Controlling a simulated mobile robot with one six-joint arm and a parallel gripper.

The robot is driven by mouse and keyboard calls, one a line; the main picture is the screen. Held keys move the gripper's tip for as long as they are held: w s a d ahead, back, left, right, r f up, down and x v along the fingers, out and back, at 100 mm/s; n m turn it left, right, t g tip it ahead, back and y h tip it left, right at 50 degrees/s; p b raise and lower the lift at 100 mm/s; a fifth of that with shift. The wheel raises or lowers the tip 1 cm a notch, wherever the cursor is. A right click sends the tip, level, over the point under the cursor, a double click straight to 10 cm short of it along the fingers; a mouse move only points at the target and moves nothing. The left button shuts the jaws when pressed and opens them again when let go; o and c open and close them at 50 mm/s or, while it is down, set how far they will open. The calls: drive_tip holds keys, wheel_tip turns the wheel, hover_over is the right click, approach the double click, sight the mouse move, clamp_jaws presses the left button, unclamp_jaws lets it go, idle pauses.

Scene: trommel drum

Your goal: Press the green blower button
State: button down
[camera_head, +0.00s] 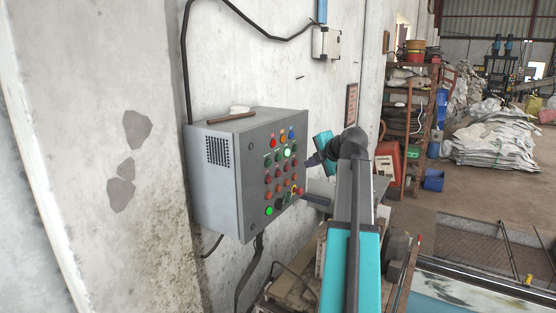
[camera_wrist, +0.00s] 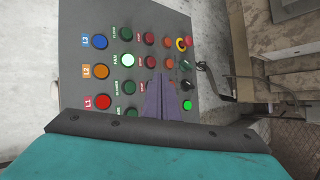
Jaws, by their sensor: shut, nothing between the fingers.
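The grey control box (camera_head: 217,190) on the wall carries rows of coloured buttons; its face also shows in the wrist view (camera_wrist: 75,60). A column of green buttons has a brightly lit one (camera_wrist: 127,60), with dark green ones (camera_wrist: 128,87) in line with it. My gripper (camera_head: 313,160), with purple fingers, is shut and empty in front of the panel's right side. In the wrist view, its fingers (camera_wrist: 161,80) overlap the panel and hide some buttons.
A brown bar (camera_head: 231,117) lies on top of the box. Cables hang below it. A rusty shelf (camera_head: 412,120) stands farther back, with white sacks (camera_head: 490,140) on the floor beyond.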

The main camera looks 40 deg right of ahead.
sight(279, 157)
drive_tip(key=w+a, duration=0.2)
drive_tip(key=w, duration=0.5)
drive_tip(key=shift+w, duration=0.35)
drive_tip(key=shift+w+a, duration=0.15)
idle(2.0)
drive_tip(key=shift+w, duration=0.35)
drive_tip(key=shift+w+a+b, duration=0.2)
drive_tip(key=shift+w+b, duration=0.1)
drive_tip(key=shift+w, duration=0.2)
idle(1.0)
drive_tip(key=shift+s, duration=0.15)
drive_tip(key=shift+s+d+b, duration=0.2)
drive_tip(key=shift+s+b, duration=0.1)
drive_tip(key=shift+s, duration=0.4)
idle(0.4)
